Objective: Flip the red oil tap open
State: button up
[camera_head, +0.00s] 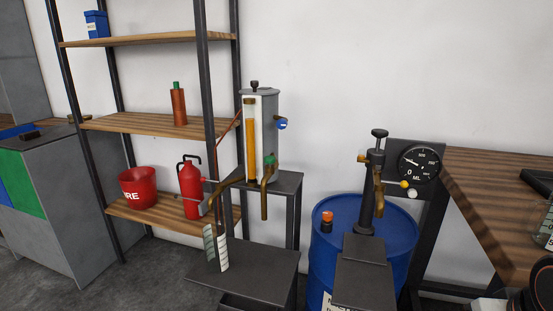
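A grey oil tank (265,122) with an amber sight tube (250,140) stands on a small dark stand. A brass tap with a green knob (268,160) is on its front, its spout pointing down. A second brass spout (231,187) reaches out to the left. A thin red-brown rod (229,127) slants down left from the tank. I cannot tell whether it is the red tap's lever, and no red tap handle shows clearly.
A shelf rack with a red extinguisher (190,188) and a red fire bucket (138,188) stands behind at the left. A blue drum (342,213) with a pump and a dial gauge (419,163) stands right. A wooden bench (490,185) is at the far right.

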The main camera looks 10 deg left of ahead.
aim_at(203, 180)
jog(key=i+j+u, duration=0.25)
jog(key=j, duration=0.2)
jog(key=i+j+u, duration=0.1)
jog(key=j+u, duration=0.2)
jog(key=j, duration=0.15)
jog(key=i+j+u, duration=0.25)
jog(key=j, duration=0.15)
jog(key=k, duration=0.05)
